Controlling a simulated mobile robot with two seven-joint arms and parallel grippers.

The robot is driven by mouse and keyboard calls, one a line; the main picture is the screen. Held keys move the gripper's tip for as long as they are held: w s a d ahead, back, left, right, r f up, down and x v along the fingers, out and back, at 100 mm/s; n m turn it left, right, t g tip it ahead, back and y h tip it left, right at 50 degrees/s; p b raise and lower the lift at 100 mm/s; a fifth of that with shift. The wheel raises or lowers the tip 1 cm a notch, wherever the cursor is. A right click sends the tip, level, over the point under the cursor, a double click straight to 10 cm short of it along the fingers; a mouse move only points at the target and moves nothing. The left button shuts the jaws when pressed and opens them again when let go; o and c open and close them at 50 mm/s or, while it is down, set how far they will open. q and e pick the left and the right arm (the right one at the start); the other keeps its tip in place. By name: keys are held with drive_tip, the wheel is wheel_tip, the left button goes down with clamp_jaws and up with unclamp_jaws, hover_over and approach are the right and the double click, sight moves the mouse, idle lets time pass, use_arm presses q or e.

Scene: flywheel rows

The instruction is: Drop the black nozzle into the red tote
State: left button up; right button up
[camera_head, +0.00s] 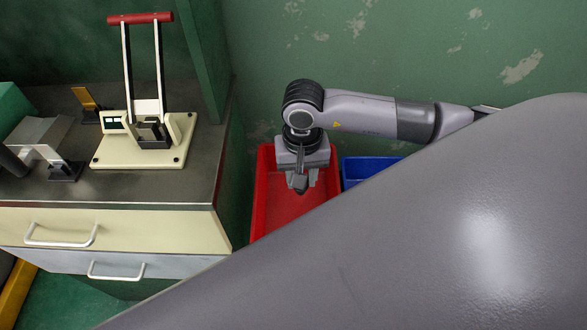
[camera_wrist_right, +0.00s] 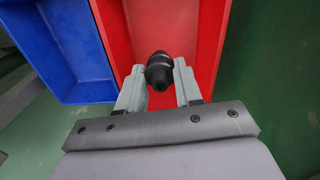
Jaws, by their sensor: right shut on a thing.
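The black nozzle (camera_wrist_right: 159,72) is held between the two fingers of my right gripper (camera_wrist_right: 160,88), seen in the right wrist view. In the head view my right gripper (camera_head: 301,183) points down over the red tote (camera_head: 264,205). The nozzle is hard to tell from the fingers there. The red tote also fills the middle of the right wrist view (camera_wrist_right: 205,50), below the nozzle. The tote floor I can see looks empty. Part of the tote is hidden behind my own grey body in the head view. My left gripper is not in view.
A blue tote (camera_head: 358,170) stands right beside the red one; it also shows in the right wrist view (camera_wrist_right: 80,50). On the left is a drawer cabinet (camera_head: 130,230) with a cream lever press (camera_head: 145,150) on top. A green wall (camera_head: 400,50) is behind.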

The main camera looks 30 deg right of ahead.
drive_tip(key=w+d+r+m+b, duration=0.3)
drive_tip(key=m+b, duration=0.1)
drive_tip(key=m, duration=0.8)
wheel_tip(320, 180, down, 6)
drive_tip(key=b, duration=0.3)
drive_tip(key=shift+f+b, duration=0.15)
drive_tip(key=shift+b, duration=0.25)
drive_tip(key=o, duration=1.2)
drive_tip(key=shift+d, duration=0.1)
drive_tip(key=shift+r, duration=3.6)
